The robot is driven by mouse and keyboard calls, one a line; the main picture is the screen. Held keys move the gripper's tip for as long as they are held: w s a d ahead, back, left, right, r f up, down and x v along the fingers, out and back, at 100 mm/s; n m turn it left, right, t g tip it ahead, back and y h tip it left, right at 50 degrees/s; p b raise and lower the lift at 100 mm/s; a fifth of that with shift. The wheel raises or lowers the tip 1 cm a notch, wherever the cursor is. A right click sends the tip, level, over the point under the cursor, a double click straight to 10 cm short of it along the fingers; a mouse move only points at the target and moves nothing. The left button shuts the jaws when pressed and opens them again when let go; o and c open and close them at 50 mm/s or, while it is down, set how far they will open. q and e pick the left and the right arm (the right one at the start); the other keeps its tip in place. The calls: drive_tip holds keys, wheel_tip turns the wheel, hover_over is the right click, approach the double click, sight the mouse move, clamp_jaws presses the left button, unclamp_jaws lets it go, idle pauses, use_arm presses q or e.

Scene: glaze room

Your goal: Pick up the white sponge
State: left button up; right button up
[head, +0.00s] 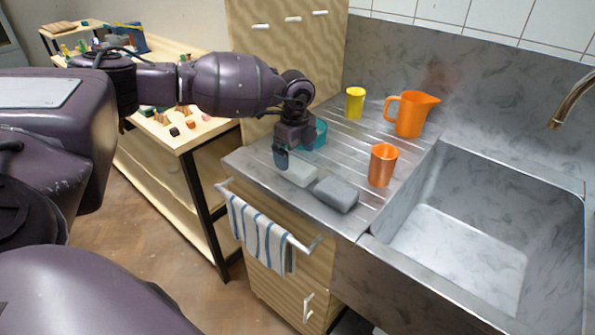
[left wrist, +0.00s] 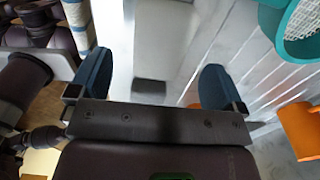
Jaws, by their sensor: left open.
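The white sponge (head: 301,173) lies flat on the steel drainboard near its front left, beside a grey sponge (head: 336,194). My left gripper (head: 282,157) points down just above the white sponge's left end, and hides part of it in the head view. In the left wrist view the gripper (left wrist: 157,84) is open, its blue fingers apart. The white sponge (left wrist: 166,40) shows between and beyond them, with nothing held. A small part of the grey sponge (left wrist: 148,87) shows at the gripper's edge. My right gripper is not in view.
A teal container (head: 319,134) stands close behind the gripper. A copper cup (head: 382,165), a yellow cup (head: 355,102) and an orange jug (head: 410,114) stand further right. The sink basin (head: 462,255) is empty. A striped towel (head: 258,236) hangs on the front rail.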

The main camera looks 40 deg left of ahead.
sight(296, 165)
use_arm(q)
wheel_tip(296, 165, down, 5)
drive_tip(key=shift+w+r+b, duration=0.1)
drive_tip(key=shift+r+b, duration=0.05)
drive_tip(key=shift+b, duration=0.25)
drive_tip(key=shift+r, duration=0.15)
drive_tip(key=c, duration=1)
